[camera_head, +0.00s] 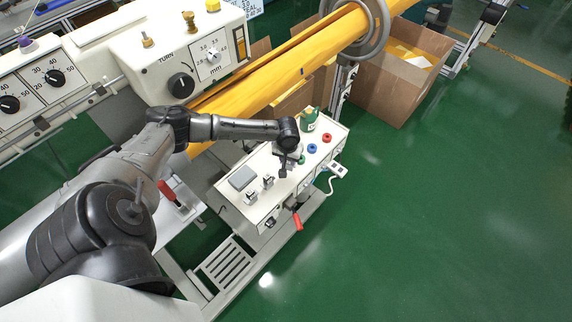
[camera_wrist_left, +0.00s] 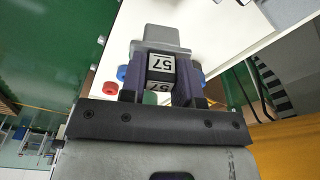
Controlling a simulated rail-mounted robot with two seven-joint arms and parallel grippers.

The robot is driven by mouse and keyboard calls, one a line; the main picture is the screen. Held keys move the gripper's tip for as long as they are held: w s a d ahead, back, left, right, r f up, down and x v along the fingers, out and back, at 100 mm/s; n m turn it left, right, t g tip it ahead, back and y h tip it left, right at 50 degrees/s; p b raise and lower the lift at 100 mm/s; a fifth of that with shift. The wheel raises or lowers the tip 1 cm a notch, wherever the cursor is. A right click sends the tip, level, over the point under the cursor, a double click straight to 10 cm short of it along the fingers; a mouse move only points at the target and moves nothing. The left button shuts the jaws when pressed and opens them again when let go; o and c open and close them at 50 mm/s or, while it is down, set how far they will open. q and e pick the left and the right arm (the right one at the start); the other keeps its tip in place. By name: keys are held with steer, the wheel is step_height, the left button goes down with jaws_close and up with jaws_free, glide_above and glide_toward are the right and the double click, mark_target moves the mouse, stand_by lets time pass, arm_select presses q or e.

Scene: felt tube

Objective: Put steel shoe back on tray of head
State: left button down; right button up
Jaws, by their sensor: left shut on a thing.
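My left gripper (camera_head: 286,165) reaches over the white tray top (camera_head: 262,166) of the head unit beside the yellow tube. In the left wrist view, its dark fingers (camera_wrist_left: 160,85) are shut on the steel shoe (camera_wrist_left: 161,38), a grey metal piece with a dark block labelled "57". The white tray surface lies behind the shoe in that view; I cannot tell whether they touch. Two other small steel pieces stand on the tray, one near the front (camera_head: 250,197) and one nearer the gripper (camera_head: 268,181). My right gripper is not in view.
A grey pad (camera_head: 242,178) lies at the tray's left. A green bottle (camera_head: 309,117), a blue ring (camera_head: 311,148) and a red ring (camera_head: 327,138) are at the far right end. The yellow tube (camera_head: 280,75) runs behind. Green floor is clear to the right.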

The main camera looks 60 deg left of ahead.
arm_select(q)
steer(key=shift+s+a+f, duration=0.15)
steer(key=shift+a+f, duration=0.25)
steer(key=shift+a, duration=0.25)
step_height(320, 180, down, 3)
steer(key=shift+f+b, duration=0.2)
steer(key=shift+b, duration=0.55)
steer(key=shift+f, duration=0.3)
steer(key=c, duration=0.8)
jaws_free()
steer(key=shift+f, duration=0.15)
steer(key=shift+c, duration=0.2)
steer(key=r+p, duration=0.1)
steer(key=r, duration=0.2)
steer(key=r+p, duration=0.1)
steer(key=r, duration=0.3)
steer(key=r+p, duration=0.1)
steer(key=r, duration=0.3)
steer(key=shift+s+d, duration=0.3)
steer(key=shift+s, duration=0.1)
steer(key=shift+s+d+r, duration=0.1)
steer(key=shift+r, duration=0.55)
